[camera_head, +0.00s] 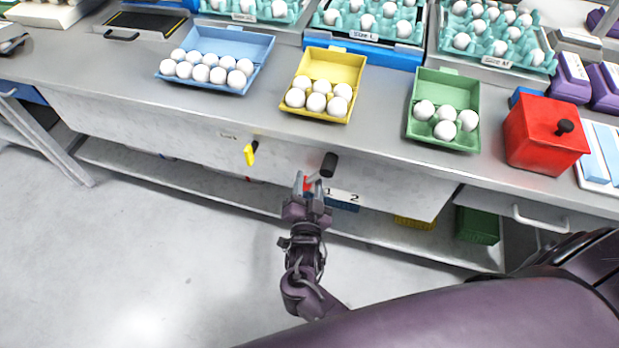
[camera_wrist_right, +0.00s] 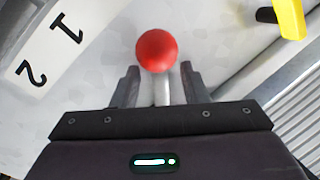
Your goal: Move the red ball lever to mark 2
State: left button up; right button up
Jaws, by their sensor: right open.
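The lever's red ball (camera_wrist_right: 157,50) shows in the right wrist view, just beyond and between the fingertips, with its pale rod running back between the fingers. In the head view only a bit of the red ball (camera_head: 308,184) shows, mostly hidden by my gripper. My right gripper (camera_wrist_right: 158,78) is open around the rod, and I cannot tell whether it touches. It also shows in the head view (camera_head: 313,184), at the bench front. The mark plate (camera_head: 342,195) carries 1 and 2, right of the gripper; it also shows in the wrist view (camera_wrist_right: 48,50). My left gripper is not in view.
A black knob (camera_head: 329,165) sticks out just above the right gripper. A yellow lever (camera_head: 250,153) is to its left. Egg boxes in blue (camera_head: 232,42), yellow (camera_head: 345,70) and green (camera_head: 461,92), and a red box (camera_head: 541,132), stand on the bench (camera_head: 380,140).

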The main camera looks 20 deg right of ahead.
jog(key=shift+x, duration=0.85)
jog(key=shift+s, duration=0.1)
grip_shut()
jog(key=shift+f, duration=0.1)
